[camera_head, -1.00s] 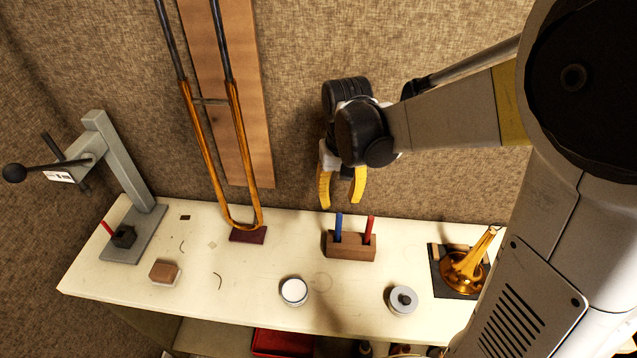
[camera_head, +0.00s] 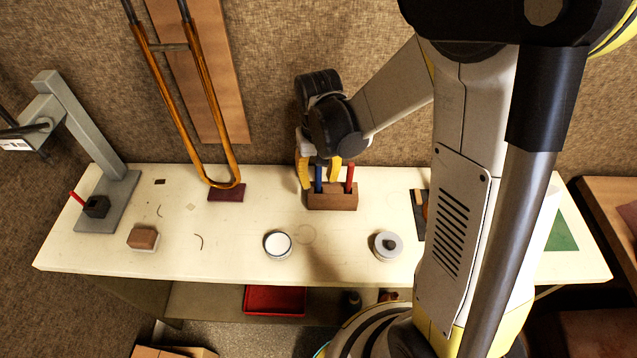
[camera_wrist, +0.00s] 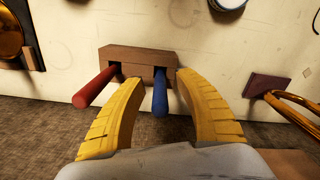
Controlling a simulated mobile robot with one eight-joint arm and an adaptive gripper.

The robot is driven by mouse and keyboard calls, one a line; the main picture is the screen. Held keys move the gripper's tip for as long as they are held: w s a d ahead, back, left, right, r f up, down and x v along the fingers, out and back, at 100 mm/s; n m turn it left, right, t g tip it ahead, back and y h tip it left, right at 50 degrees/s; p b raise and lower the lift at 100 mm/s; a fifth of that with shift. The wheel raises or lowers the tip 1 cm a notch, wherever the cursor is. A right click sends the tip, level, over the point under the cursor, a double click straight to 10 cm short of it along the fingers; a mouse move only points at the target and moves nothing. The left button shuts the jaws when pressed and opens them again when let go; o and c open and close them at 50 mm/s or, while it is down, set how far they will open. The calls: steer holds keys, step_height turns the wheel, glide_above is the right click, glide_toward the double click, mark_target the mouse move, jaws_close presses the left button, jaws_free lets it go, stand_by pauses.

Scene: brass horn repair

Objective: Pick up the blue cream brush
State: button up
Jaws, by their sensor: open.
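The blue cream brush (camera_head: 319,180) stands upright in a wooden block (camera_head: 333,201) on the bench, beside a red-handled brush (camera_head: 349,179) to its right. My gripper (camera_head: 320,183) is open with its yellow fingers pointing down around the blue handle. In the wrist view, the blue brush (camera_wrist: 160,93) lies between the two spread yellow fingers (camera_wrist: 163,95), apart from both. The red brush (camera_wrist: 95,87) is outside the left finger there. The lower part of the blue brush is hidden inside the block.
A brass slide (camera_head: 205,100) leans at the back left. A grey press (camera_head: 95,150) stands at the left end. My arm hides the right of the bench.

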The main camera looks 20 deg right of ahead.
jaws_close()
steer(key=shift+r, duration=0.15)
steer(key=shift+r, duration=0.3)
steer(key=r, duration=0.1)
steer(key=r+p, duration=0.1)
steer(key=r, duration=0.1)
steer(key=shift+d+r+p, duration=0.25)
steer(key=shift+r+p, duration=0.1)
steer(key=shift+r, duration=0.05)
steer(key=s+d+r+p, duration=0.1)
steer(key=d+r+p, duration=0.1)
steer(key=d+r, duration=0.4)
steer(key=d, duration=0.5)
steer(key=shift+s+r, duration=0.15)
steer(key=shift+s, duration=0.2)
